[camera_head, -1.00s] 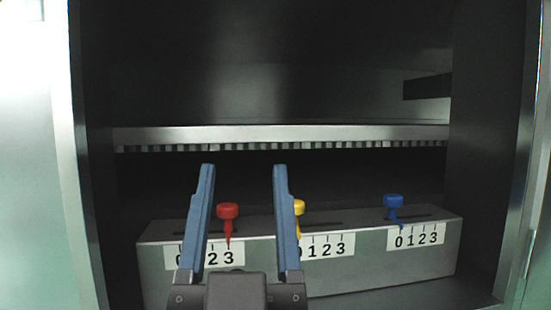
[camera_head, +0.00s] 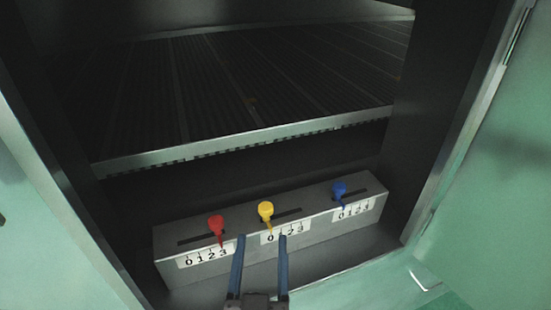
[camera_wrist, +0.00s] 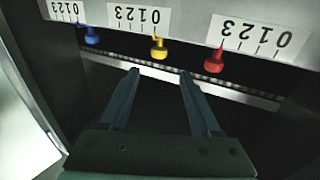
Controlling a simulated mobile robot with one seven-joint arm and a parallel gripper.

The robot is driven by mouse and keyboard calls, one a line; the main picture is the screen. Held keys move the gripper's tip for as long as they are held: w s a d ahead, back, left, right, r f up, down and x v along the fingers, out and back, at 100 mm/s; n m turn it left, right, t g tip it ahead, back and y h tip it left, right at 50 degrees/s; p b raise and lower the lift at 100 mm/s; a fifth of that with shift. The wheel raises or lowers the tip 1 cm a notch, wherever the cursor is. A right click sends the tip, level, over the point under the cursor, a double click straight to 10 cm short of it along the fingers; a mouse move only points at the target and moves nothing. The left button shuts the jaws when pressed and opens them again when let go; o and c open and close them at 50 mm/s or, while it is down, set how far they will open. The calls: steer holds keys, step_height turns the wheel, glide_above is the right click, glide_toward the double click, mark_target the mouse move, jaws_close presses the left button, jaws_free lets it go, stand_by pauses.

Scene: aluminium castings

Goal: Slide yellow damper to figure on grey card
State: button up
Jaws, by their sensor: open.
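The yellow damper (camera_head: 265,209) is a round knob with a pointer, in a slot on top of a grey box (camera_head: 320,262). Its pointer stands near 0 on its white 0-to-3 scale (camera_head: 275,238). It also shows in the wrist view (camera_wrist: 158,48), where the scales appear upside down. My gripper (camera_head: 262,240) is open and empty; in the head view its fingertips lie below the yellow knob, one on each side. In the wrist view my gripper (camera_wrist: 159,72) has the yellow knob just beyond the gap. I cannot make out a grey card.
A red damper (camera_head: 216,223) stands to the left, near 3 on its scale. A blue damper (camera_head: 339,189) stands to the right, near 0. A shelf edge (camera_head: 250,138) runs above and behind the box. Cabinet walls close in both sides.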

mark_target(266, 203)
steer(key=w, duration=0.4)
steer(key=w+p, duration=0.1)
steer(key=w, duration=0.3)
steer(key=w+d, duration=0.1)
steer(key=w, duration=0.3)
steer(key=shift+w+d+f+p, duration=0.1)
steer(key=shift+w+f+p, duration=0.1)
steer(key=shift+p, duration=0.2)
jaws_close()
stand_by(1.2)
